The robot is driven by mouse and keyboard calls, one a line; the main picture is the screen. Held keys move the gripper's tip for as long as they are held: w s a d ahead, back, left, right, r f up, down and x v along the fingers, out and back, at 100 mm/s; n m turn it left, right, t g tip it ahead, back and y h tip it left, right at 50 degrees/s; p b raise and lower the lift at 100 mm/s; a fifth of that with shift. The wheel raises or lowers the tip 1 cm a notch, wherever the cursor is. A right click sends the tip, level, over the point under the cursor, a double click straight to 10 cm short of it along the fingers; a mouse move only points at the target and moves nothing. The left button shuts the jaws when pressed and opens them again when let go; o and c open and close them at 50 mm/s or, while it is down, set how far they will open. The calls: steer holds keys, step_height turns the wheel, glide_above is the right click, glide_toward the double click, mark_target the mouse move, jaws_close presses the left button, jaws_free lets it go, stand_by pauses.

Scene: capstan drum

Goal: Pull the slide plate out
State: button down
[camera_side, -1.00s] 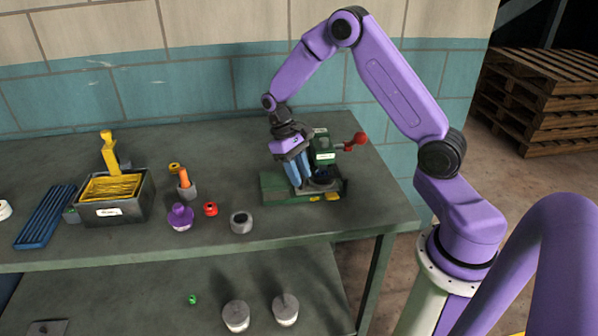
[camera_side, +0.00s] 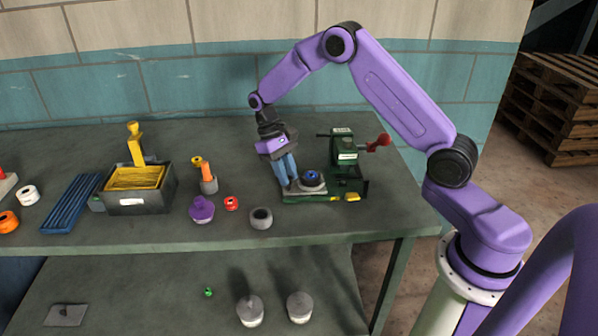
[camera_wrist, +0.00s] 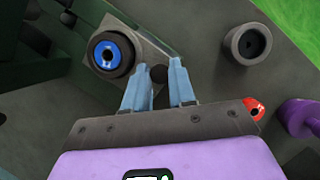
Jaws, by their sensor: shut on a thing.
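The slide plate is a light grey plate (camera_side: 291,198) sticking out to the left of the green machine (camera_side: 343,150) in the side view. It also shows in the wrist view (camera_wrist: 152,47). A dark round part with a blue ring (camera_side: 312,177) sits on it, also seen in the wrist view (camera_wrist: 108,53). A small dark knob (camera_wrist: 158,73) is at the plate's near edge. My gripper (camera_side: 290,187) is down at the plate's left end. In the wrist view its blue fingers (camera_wrist: 157,85) are shut on the knob, which they partly hide.
A grey ring (camera_side: 261,218), a red ring (camera_side: 231,203) and a purple knob-like part (camera_side: 202,209) stand left of the plate. Further left is a grey bin (camera_side: 136,201) with yellow contents. A red-ended handle (camera_side: 379,143) juts from the machine's right. Bench between plate and grey ring is clear.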

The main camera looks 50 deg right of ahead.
steer(key=shift+w+a+r, duration=0.1)
steer(key=shift+w+a, duration=0.15)
steer(key=shift+w, duration=0.05)
steer(key=c, duration=1.2)
jaws_free()
steer(key=shift+s, duration=0.1)
steer(key=v, duration=1.7)
steer(key=shift+r, duration=0.2)
